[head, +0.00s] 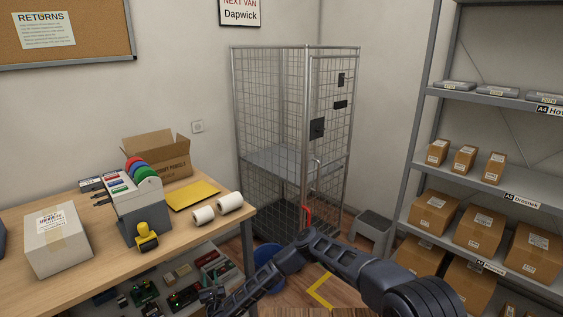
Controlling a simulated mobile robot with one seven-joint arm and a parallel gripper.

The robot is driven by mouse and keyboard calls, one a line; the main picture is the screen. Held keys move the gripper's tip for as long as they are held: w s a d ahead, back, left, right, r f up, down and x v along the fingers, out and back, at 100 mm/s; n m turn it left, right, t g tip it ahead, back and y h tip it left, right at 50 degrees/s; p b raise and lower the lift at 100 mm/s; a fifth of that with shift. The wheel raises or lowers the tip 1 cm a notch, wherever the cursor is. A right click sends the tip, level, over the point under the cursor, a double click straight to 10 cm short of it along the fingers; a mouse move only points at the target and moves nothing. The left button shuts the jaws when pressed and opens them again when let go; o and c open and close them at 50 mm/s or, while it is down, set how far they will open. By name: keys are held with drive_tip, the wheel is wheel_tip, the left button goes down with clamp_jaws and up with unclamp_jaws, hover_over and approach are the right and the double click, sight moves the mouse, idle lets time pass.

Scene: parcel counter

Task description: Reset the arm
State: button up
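My arm comes in from the lower right, bends at an elbow near the middle of the view and runs down to the left. My gripper (211,298) is at its end, low in the view, in front of the workbench's lower shelf. The gripper is small and dark against the items behind it. I cannot make out its fingers or whether it holds anything.
A workbench (100,272) on the left carries a white parcel (57,241), a tape dispenser (140,205), an open carton (157,158) and paper rolls (230,202). A wire cage (270,125) stands behind my arm, with a blue bin (268,253) nearby. Shelves of parcels (480,228) stand right.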

drive_tip(key=w+d+r+n+g+y, duration=0.2)
drive_tip(key=d+r+n+g+y, duration=0.5)
drive_tip(key=n+g, duration=0.3)
drive_tip(key=w+d+r+n+g+y, duration=0.2)
drive_tip(key=d+r+n+g+y, duration=0.55)
drive_tip(key=n, duration=0.35)
drive_tip(key=s+d+r+n+g+h, duration=0.25)
drive_tip(key=d+r+n, duration=0.2)
drive_tip(key=r, duration=0.45)
drive_tip(key=s+d+r+n+g+h, duration=0.1)
drive_tip(key=d+r+n+g+h, duration=0.2)
drive_tip(key=d+r, duration=0.35)
drive_tip(key=s+d+r+n+g+h, duration=0.2)
drive_tip(key=d+r+n+g+h, duration=0.1)
drive_tip(key=r, duration=0.7)
drive_tip(key=s+d+r+t+h, duration=0.4)
drive_tip(key=s+d+r, duration=0.3)
drive_tip(key=d, duration=0.4)
drive_tip(key=s+d+r+t+h, duration=0.3)
drive_tip(key=s+d+r, duration=0.5)
drive_tip(key=d, duration=0.4)
drive_tip(key=s+d+r+t+h, duration=0.4)
drive_tip(key=s+d+r+h, duration=0.2)
drive_tip(key=d, duration=0.5)
drive_tip(key=shift+s+d+r+t, duration=0.35)
drive_tip(key=shift+s+r, duration=0.9)
drive_tip(key=shift+r, duration=0.35)
